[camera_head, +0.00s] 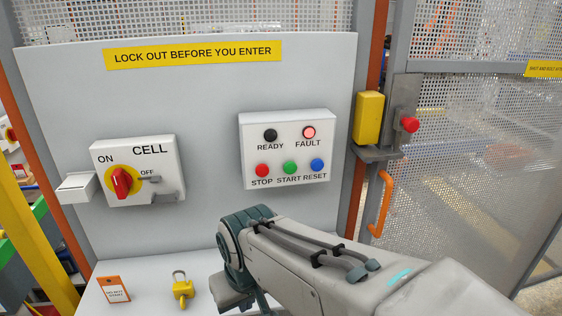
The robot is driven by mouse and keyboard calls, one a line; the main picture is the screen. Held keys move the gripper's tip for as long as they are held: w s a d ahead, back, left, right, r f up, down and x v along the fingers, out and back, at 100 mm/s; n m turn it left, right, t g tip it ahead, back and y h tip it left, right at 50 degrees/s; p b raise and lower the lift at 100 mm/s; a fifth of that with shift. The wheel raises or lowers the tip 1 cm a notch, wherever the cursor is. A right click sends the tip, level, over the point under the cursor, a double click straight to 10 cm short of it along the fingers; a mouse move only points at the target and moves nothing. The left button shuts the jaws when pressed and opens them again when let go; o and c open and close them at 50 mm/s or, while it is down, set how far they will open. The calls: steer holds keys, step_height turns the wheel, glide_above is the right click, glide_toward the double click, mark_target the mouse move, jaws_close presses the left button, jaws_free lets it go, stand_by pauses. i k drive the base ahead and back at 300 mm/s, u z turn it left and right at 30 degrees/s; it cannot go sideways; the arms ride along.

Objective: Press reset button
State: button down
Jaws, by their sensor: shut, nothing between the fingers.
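The blue RESET button (317,165) is at the lower right of a white control box (289,186) on the grey panel. Beside it are the green START button (290,167) and the red STOP button (262,170). Above them the FAULT lamp (308,132) is a bright pinkish red with a red rim, and the READY lamp (270,135) is dark. My arm comes in from the lower right, with a teal joint below the control box. Nothing of my arm covers the buttons. My gripper's fingers do not show in this view.
Left on the panel is the CELL switch (122,183) with a red handle. A yellow padlock (182,287) and an orange-edged tag (113,289) lie on the shelf (150,272) below. At right are a yellow box (369,118), red knob (410,125) and mesh door with orange handle (381,203).

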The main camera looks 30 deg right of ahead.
mark_target(317, 164)
steer(key=k, duration=1.3)
steer(key=z, duration=0.3)
steer(key=i, duration=0.85)
steer(key=u, duration=0.15)
